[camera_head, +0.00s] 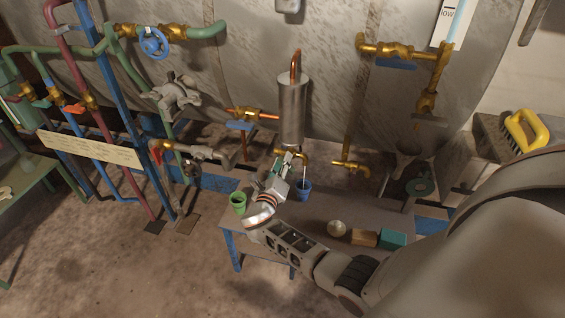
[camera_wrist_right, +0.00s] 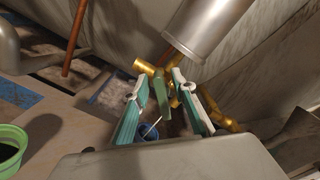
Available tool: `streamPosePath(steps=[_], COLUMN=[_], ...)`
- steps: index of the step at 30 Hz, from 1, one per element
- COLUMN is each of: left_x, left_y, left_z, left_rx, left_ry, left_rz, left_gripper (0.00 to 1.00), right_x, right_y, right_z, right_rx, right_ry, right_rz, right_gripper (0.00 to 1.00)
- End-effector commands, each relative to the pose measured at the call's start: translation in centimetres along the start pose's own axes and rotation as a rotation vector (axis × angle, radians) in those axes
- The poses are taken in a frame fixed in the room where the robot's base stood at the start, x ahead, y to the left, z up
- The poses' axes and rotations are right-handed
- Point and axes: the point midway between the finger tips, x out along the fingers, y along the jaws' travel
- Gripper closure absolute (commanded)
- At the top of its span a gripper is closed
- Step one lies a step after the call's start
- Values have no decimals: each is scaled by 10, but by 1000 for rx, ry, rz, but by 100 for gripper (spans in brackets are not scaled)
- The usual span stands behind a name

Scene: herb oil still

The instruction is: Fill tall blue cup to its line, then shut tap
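The blue cup (camera_head: 303,190) stands on the bench under the brass tap (camera_head: 302,155) of the steel cylinder (camera_head: 292,108). A thin pale stream runs from the tap into the cup. Its fill line and liquid level cannot be made out. My right gripper (camera_head: 284,165) is at the tap, left of the stream. In the right wrist view, my right gripper (camera_wrist_right: 163,108) has its fingers apart, with the tap's green lever (camera_wrist_right: 161,92) between them. Below the lever, the blue cup (camera_wrist_right: 148,132) is mostly hidden by the gripper. My left gripper is out of view.
A green cup (camera_head: 238,204) stands at the bench's left end. A round cream item (camera_head: 336,228), a brown block (camera_head: 364,238) and a teal block (camera_head: 393,239) lie at the right front of the bench (camera_head: 325,208). Another brass tap (camera_head: 350,166) sticks out behind, to the right.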

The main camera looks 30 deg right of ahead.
Motion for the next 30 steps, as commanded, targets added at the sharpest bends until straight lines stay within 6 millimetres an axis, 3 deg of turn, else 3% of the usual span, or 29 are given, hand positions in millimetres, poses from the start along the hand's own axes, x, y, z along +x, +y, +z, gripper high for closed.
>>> streamPosePath(steps=[5,18,24,30], left_x=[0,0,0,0], left_y=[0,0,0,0], left_z=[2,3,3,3], left_rx=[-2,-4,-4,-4], left_ry=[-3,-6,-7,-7], left_rz=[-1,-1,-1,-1], left_gripper=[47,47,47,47], right_x=[-19,-102,-118,-120], right_y=[1,0,0,0], right_z=[-1,-1,0,0], right_rx=[1,0,0,-1], right_ry=[0,1,1,0], right_rz=[4,2,1,0], right_gripper=[74,74,74,74])
